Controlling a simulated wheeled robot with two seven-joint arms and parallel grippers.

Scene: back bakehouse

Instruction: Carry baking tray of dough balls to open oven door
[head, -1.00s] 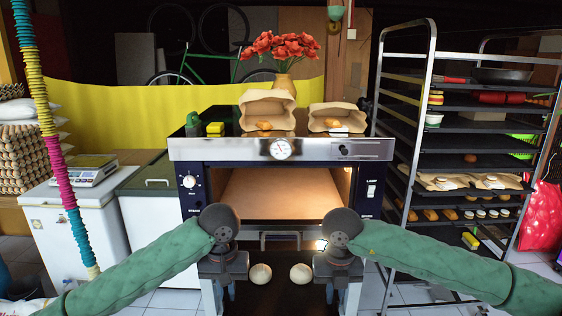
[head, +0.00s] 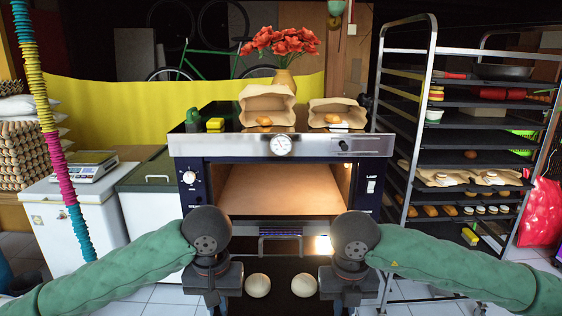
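The dark baking tray (head: 281,303) is low in the middle of the head view, cut off by the bottom edge. Two pale dough balls, a left one (head: 257,285) and a right one (head: 304,286), lie on it. My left gripper (head: 216,301) is at its left side and my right gripper (head: 345,301) at its right side. Both point down and appear shut on the tray's sides; the fingertips are mostly hidden. The oven (head: 282,146) stands straight ahead. Its chamber (head: 282,188) is open, lit and empty, with a handle (head: 281,237) below the opening.
A metal rack (head: 431,60) with several loaded shelves stands close on the right. Paper bags (head: 268,104) and a vase of red flowers (head: 283,80) stand on the oven.

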